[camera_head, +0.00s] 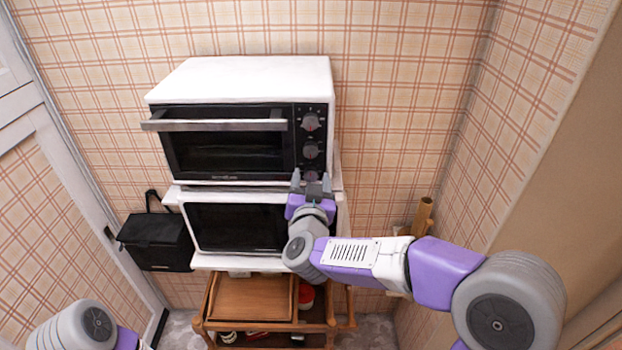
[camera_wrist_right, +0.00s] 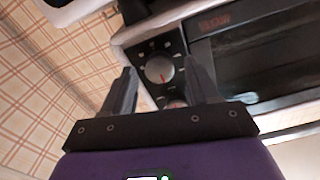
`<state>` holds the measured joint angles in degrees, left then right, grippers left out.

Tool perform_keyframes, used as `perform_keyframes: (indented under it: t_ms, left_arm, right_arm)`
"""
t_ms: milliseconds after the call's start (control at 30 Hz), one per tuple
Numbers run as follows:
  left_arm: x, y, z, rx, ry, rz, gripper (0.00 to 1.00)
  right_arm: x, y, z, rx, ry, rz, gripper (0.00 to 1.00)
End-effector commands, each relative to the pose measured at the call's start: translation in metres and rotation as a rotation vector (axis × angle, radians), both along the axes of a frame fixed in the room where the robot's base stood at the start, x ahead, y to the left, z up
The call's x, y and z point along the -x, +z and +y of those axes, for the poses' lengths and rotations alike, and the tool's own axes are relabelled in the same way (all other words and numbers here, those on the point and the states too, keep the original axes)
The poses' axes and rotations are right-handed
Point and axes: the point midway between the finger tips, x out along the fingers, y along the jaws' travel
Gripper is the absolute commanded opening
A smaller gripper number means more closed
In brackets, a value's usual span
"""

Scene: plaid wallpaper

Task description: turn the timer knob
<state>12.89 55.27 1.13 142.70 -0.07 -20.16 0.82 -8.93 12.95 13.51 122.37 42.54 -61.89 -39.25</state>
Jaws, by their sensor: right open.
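A white toaster oven (camera_head: 250,75) has a black front with a column of three round grey knobs at its right: the top knob (camera_head: 311,122), the middle knob (camera_head: 311,150) and the lowest knob (camera_head: 311,175). I cannot read which one is labelled timer. My right gripper (camera_head: 311,181) is open in front of the lowest knob. The right wrist view appears upside down; there the lowest knob (camera_wrist_right: 160,69), with a red mark, shows between the open fingers. The middle knob (camera_wrist_right: 177,104) is partly hidden behind the gripper. Contact is not visible. My left gripper is out of view.
A white microwave (camera_head: 235,225) stands under the oven, its right side behind my right arm. A silver handle (camera_head: 215,124) sticks out from the oven door. A black bag (camera_head: 157,243) hangs at left. A wooden cart (camera_head: 250,298) is below.

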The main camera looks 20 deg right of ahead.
Motion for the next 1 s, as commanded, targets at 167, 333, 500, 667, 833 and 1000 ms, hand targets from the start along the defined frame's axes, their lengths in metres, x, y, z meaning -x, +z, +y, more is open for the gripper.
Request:
perform_keyframes:
  t_ms: [167, 333, 500, 667, 833, 1000]
  left_arm:
    - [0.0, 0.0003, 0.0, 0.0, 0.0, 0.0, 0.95]
    - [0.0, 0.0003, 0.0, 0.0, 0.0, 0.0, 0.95]
    - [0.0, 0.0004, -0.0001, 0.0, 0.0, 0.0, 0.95]
    - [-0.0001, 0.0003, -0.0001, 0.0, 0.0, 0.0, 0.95]
    - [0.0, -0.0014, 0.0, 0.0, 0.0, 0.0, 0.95]
    - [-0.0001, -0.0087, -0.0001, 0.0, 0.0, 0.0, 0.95]
  right_arm:
    - [-0.0027, -0.0003, -0.001, 0.0, 0.0, 0.0, 0.59]
    - [-0.0025, -0.0002, -0.0009, 0.0, 0.0, 0.0, 0.51]
    - [-0.0024, -0.0002, -0.0007, 0.0, 0.0, 0.001, 0.25]
    - [-0.0023, -0.0002, -0.0006, 0.0, 0.0, 0.001, 0.03]
    - [-0.0023, -0.0006, -0.0006, -0.011, 0.0, -0.003, 0.03]
    - [-0.0024, -0.0018, -0.0004, -0.06, 0.001, -0.018, 0.03]
